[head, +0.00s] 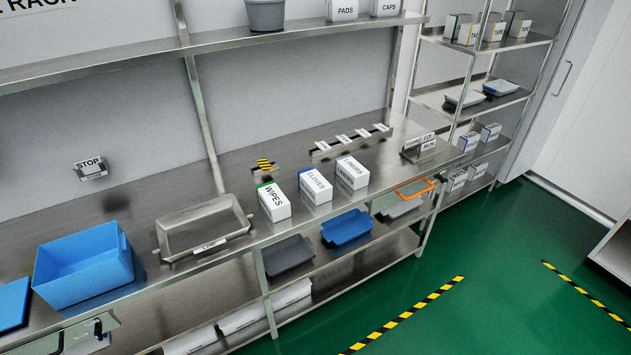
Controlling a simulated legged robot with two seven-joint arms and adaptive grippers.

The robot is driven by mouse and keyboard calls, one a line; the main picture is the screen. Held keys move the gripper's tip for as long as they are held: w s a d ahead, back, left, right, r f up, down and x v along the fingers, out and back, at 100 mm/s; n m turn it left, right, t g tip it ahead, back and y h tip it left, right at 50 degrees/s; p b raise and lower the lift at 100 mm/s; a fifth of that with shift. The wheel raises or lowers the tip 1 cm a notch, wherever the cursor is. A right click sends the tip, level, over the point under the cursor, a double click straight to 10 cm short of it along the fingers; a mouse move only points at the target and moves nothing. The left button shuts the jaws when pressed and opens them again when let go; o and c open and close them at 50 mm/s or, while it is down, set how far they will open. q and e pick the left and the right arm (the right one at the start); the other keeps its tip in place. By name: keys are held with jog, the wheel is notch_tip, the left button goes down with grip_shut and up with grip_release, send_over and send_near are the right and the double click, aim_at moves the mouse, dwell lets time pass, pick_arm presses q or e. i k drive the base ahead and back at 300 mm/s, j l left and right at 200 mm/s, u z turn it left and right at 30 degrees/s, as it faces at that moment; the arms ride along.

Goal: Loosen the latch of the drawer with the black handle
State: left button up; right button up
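At the lower left of the head view, below the worktop edge, a metal front panel (80,336) is partly cut off by the frame's bottom edge. A small dark fitting (98,330) sits on it, and light metal hardware is beside it. I cannot tell whether this is the black handle or a latch. No drawer with a black handle can be clearly made out. Neither of my grippers is in view.
On the steel worktop stand a blue bin (84,272), a metal tray (202,228) and white boxes such as the WIPES box (274,202). A lower shelf holds trays, including a blue tray (347,228). The green floor (480,270) at right is clear.

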aim_at(97, 331)
jog(key=u, duration=2.3)
